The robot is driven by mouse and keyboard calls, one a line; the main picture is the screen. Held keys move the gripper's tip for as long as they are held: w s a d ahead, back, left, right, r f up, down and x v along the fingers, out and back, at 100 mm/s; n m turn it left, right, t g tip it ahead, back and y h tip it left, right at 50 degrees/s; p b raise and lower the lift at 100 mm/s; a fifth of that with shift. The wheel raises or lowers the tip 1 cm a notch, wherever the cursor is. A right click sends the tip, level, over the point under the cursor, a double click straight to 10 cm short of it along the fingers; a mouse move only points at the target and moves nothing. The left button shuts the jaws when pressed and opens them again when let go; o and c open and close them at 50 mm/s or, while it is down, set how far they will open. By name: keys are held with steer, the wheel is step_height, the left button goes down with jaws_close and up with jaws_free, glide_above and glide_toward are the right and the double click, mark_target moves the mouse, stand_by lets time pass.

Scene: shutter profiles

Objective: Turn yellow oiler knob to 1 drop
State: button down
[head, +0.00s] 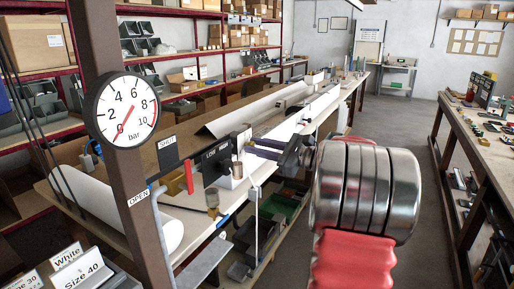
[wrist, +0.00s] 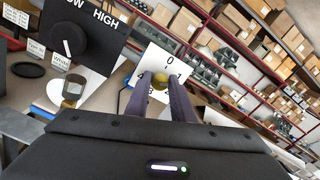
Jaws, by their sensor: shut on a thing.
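The yellow oiler knob (wrist: 160,83) sits in front of a white dial plate (wrist: 150,66) with black numbers in the wrist view. A 0 is at the plate's top and a 1 to its right; other marks are partly covered. My gripper (wrist: 162,86) has its two purple fingers on either side of the knob, shut on it. The knob's pointer cannot be made out. In the head view my gripper (head: 262,148) reaches left to the small fittings by the black panel; the knob itself cannot be picked out there.
A black LOW–HIGH panel with a knob (wrist: 68,40) stands close on the left in the wrist view, above a glass bowl (wrist: 72,91). In the head view, a pressure gauge (head: 124,109) on a post and a red lever (head: 189,178) are nearby. The aisle floor (head: 395,130) is clear.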

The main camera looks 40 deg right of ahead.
steer(key=shift+a+f+n, duration=0.1)
steer(key=shift+n, duration=0.6)
steer(key=c, duration=1.6)
jaws_free()
steer(key=shift+o, duration=0.2)
steer(key=v, duration=1.3)
steer(key=shift+s, duration=0.4)
